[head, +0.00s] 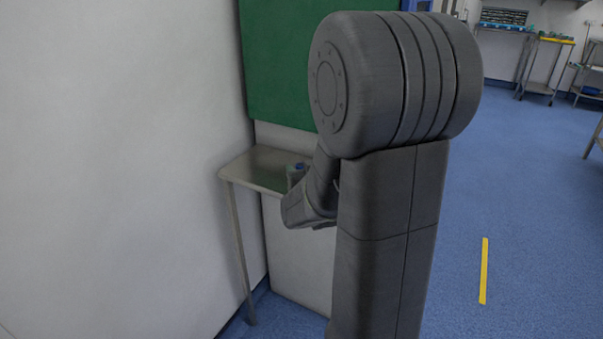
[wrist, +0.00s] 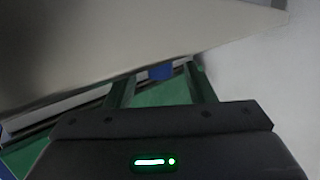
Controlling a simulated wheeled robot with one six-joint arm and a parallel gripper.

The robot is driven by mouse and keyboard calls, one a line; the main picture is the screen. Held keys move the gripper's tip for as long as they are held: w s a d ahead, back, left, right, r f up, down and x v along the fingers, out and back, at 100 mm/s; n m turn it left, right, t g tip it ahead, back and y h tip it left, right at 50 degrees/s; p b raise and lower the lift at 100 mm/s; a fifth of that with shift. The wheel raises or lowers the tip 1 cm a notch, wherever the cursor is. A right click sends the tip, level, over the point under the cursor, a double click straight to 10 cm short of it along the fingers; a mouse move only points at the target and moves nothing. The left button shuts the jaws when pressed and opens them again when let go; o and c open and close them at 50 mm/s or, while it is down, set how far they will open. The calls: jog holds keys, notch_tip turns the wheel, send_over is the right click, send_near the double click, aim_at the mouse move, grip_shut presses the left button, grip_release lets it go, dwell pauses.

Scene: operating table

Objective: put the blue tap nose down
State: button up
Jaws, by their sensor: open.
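A small blue thing (wrist: 160,72), which may be the blue tap, shows in the wrist view between the two dark fingers of my gripper (wrist: 162,78). The fingers are apart, and I cannot tell how far beyond them the blue thing is. Most of it is hidden, and its nose cannot be made out. In the head view a small blue patch (head: 298,167) shows at the small metal table (head: 240,165), beside my arm. I cannot tell whether it is the same thing. My arm hides the gripper there.
A large pale surface (wrist: 120,40) fills the upper wrist view, close by. In the head view a green board (head: 285,60) hangs behind the table, and a pale wall (head: 120,150) stands at left. Blue floor (head: 530,200) with a yellow strip (head: 484,270) is clear at right.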

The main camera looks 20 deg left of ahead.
jog(key=shift+x, duration=1.2)
grip_shut()
